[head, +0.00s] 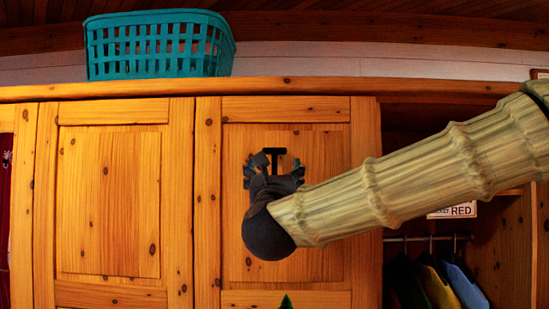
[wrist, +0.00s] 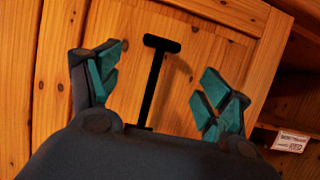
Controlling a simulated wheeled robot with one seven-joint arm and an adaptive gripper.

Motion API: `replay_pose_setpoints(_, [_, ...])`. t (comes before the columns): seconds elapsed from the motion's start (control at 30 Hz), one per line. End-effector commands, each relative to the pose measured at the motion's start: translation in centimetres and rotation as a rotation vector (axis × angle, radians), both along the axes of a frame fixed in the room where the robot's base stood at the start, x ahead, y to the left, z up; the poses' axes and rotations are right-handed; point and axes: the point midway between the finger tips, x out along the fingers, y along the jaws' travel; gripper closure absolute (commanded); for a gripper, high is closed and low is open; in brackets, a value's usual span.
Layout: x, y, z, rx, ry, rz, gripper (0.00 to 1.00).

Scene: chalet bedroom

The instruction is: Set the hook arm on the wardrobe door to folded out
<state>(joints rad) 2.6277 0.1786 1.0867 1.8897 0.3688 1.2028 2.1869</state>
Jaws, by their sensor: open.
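The hook arm is a black T-shaped piece on the wardrobe door (head: 330,225). Its crossbar end (head: 274,152) shows just above my gripper (head: 275,172) in the head view; my gripper hides the rest. In the wrist view the hook arm (wrist: 152,85) is a long dark bar with its crossbar at the top, seen between the teal-padded fingers of my gripper (wrist: 160,83). The fingers are open, one on each side, with visible gaps to the bar. I cannot tell how far the bar stands out from the door. Its lower end is partly hidden by my gripper.
A second closed wooden door (head: 110,205) is on the left. A teal basket (head: 158,45) sits on top of the wardrobe. On the right is an open compartment with hanging clothes (head: 437,283) and a white label (head: 455,210).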

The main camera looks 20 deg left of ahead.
Motion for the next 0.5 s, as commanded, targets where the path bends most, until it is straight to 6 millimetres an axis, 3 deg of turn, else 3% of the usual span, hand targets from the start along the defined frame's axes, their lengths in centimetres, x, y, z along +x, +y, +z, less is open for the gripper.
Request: replay_pose_setpoints(0.5, [7.0, 1.9, 3.2, -0.005, 0.002, -0.002, 0.21])
